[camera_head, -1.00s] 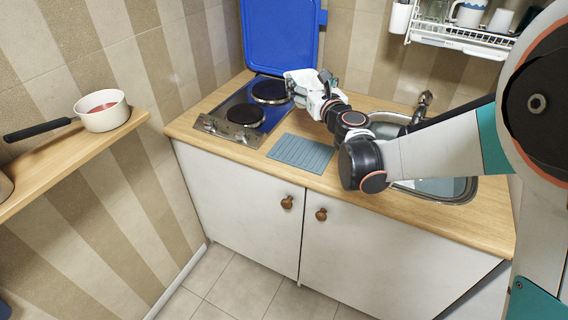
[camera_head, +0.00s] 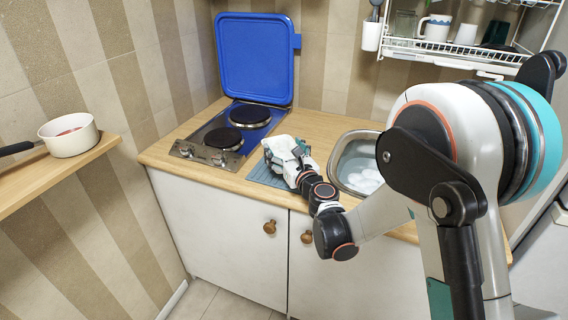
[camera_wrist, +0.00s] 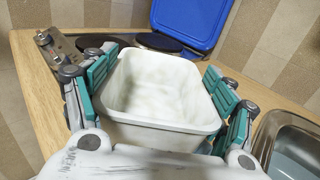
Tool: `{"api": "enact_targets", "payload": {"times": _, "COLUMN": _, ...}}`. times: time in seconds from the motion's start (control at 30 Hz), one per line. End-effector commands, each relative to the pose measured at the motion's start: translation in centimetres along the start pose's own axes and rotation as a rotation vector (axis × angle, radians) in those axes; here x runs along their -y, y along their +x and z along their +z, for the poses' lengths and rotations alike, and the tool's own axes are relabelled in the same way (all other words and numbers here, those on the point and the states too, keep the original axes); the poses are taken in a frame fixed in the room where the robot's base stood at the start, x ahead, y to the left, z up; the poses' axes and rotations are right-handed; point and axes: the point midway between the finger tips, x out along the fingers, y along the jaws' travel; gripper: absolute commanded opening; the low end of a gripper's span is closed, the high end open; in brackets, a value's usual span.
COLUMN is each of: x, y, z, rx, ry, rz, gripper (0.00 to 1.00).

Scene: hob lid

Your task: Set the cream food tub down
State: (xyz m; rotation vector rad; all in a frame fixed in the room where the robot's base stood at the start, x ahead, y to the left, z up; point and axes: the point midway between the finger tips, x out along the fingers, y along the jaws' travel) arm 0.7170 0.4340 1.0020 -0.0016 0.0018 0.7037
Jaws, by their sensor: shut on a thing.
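The cream food tub (camera_wrist: 157,92) is an open, rounded square container in the wrist view, with a pale, blurry inside. My gripper (camera_wrist: 160,70) is shut on it, with teal-padded fingers along its left and right sides. In the head view my gripper (camera_head: 285,155) is low over the blue-grey ribbed mat (camera_head: 264,174) on the worktop, between the hob and the sink. The tub is hard to tell from my white gripper there. Whether its base touches the mat is hidden.
The hob (camera_head: 216,141) is left of the mat, its blue lid (camera_head: 254,58) standing open against the wall. The sink (camera_head: 356,165) is close on the right. A rack (camera_head: 450,48) with cups hangs above. A saucepan (camera_head: 70,135) sits on the left shelf.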

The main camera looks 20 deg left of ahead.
Motion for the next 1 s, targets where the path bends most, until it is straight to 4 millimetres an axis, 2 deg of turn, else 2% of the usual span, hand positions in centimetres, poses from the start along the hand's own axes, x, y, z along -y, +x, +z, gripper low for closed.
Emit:
{"api": "enact_targets", "payload": {"times": 0.23, "x": 0.0, "y": 0.0, "z": -3.6, "rx": 0.0, "ry": 0.0, "rz": 0.0, "gripper": 0.47}}
{"api": "enact_targets", "payload": {"times": 0.67, "x": 0.0, "y": 0.0, "z": -4.2, "rx": 0.0, "ry": 0.0, "rz": 0.0, "gripper": 0.47}}
{"api": "enact_targets", "payload": {"times": 0.7, "x": 0.0, "y": 0.0, "z": -4.2, "rx": 0.0, "ry": 0.0, "rz": 0.0, "gripper": 0.84}}
{"api": "enact_targets", "payload": {"times": 0.77, "x": 0.0, "y": 0.0, "z": -4.1, "rx": 0.0, "ry": 0.0, "rz": 0.0, "gripper": 0.97}}
{"api": "enact_targets", "payload": {"times": 1.0, "x": 0.0, "y": 0.0, "z": -4.1, "rx": 0.0, "ry": 0.0, "rz": 0.0, "gripper": 0.97}}
